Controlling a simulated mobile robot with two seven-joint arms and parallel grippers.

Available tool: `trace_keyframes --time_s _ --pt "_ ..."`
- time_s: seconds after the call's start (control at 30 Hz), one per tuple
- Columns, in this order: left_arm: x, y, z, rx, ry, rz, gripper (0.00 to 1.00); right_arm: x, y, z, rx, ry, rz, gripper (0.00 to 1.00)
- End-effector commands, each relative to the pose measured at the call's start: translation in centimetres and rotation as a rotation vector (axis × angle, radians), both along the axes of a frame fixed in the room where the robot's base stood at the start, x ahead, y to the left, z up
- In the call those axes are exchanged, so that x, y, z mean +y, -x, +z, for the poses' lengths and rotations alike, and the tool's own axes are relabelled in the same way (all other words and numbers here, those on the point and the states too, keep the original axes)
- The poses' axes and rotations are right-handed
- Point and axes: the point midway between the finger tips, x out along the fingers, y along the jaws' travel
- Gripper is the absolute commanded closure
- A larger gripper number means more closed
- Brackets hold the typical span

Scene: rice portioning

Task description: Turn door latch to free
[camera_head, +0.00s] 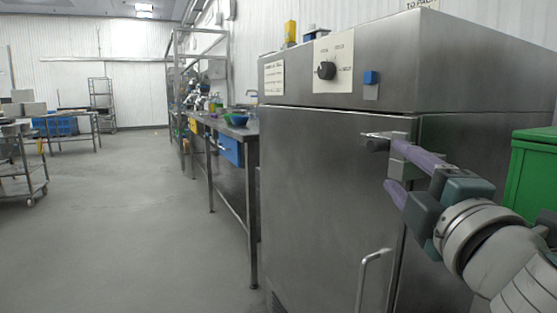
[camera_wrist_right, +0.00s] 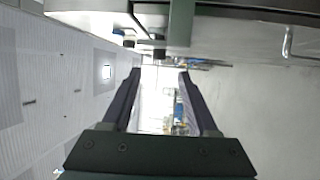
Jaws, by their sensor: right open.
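The door latch (camera_head: 376,142) is a short grey metal piece near the upper right edge of the steel cabinet door (camera_head: 315,190). It sticks out roughly level. My right gripper (camera_head: 392,165) comes in from the right with its purple fingers apart, one above the other. The upper fingertip is close to the latch and partly covers it. I cannot tell whether they touch. In the right wrist view, the open fingers (camera_wrist_right: 160,75) have nothing between them, and the cabinet runs along the top. My left gripper is not in view.
A vertical door handle (camera_head: 372,275) sticks out lower on the door. A dial (camera_head: 326,70) and a blue switch (camera_head: 371,77) are on the panel above. A green bin (camera_head: 533,175) stands close at right. A steel table (camera_head: 238,133) is left; the floor (camera_head: 130,220) there is clear.

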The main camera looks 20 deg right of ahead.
Motion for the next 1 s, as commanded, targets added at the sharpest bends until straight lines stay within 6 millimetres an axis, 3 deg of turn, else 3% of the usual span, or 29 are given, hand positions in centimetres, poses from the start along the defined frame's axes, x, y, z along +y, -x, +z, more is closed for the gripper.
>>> trace_keyframes --time_s 0.2,0.43,0.87,1.0 --pt "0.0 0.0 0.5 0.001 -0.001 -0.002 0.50 -1.4 -3.8 0.9 -0.003 0.000 -0.003 0.40" --pt "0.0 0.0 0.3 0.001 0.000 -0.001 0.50 -2.3 -7.0 1.2 -0.001 -0.001 -0.002 0.40" --pt "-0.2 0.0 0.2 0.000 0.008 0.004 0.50 -2.7 -8.0 1.4 0.000 -0.003 -0.001 0.40" --pt "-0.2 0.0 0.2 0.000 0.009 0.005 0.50 -2.7 -8.0 1.4 0.000 -0.003 -0.001 0.56"
